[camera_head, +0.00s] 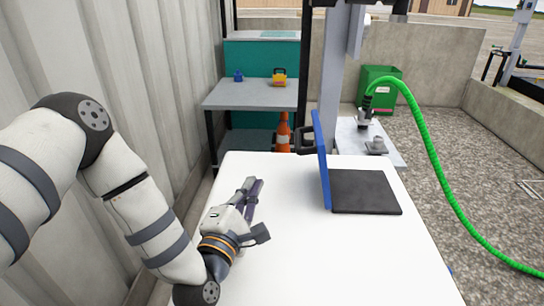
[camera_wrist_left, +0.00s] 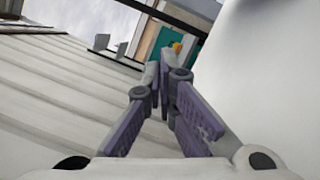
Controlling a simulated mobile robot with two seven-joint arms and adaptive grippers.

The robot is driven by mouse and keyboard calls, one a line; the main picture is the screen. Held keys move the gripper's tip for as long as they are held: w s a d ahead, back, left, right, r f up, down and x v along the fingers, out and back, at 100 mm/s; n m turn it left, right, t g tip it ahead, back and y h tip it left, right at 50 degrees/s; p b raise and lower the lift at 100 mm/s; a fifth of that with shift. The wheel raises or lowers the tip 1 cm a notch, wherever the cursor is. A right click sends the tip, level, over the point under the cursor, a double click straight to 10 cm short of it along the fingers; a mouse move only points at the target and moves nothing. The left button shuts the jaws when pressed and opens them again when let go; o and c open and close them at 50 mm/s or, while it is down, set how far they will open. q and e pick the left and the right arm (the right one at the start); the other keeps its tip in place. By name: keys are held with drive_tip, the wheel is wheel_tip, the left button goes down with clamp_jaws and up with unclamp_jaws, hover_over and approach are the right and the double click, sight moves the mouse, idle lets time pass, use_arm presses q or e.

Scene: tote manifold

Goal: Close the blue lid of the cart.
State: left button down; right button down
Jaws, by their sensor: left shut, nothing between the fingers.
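The blue lid (camera_head: 321,160) stands upright in the head view, along the left edge of a dark square opening or panel (camera_head: 365,191) in the white cart top (camera_head: 290,255). A black handle (camera_head: 305,140) sticks out from the lid's left side. My left gripper (camera_head: 256,183) is over the left part of the white top, left of the lid and apart from it. Its fingers are together with nothing between them. The closed fingers also show in the left wrist view (camera_wrist_left: 163,65). My right gripper is in neither view.
A shelf (camera_head: 255,95) with a yellow item (camera_head: 279,77) and a blue item (camera_head: 238,75) stands behind. An orange cone (camera_head: 283,132), a grey post (camera_head: 333,80), a green box (camera_head: 380,88) and a green hose (camera_head: 430,150) are beyond the cart. A ribbed wall (camera_head: 150,80) is close on the left.

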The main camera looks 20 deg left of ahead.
use_arm(q)
drive_tip(key=w+d+r, duration=0.3)
drive_tip(key=w, duration=0.7)
drive_tip(key=shift+w+d, duration=0.2)
drive_tip(key=shift+w, duration=0.05)
drive_tip(key=shift+r, duration=0.15)
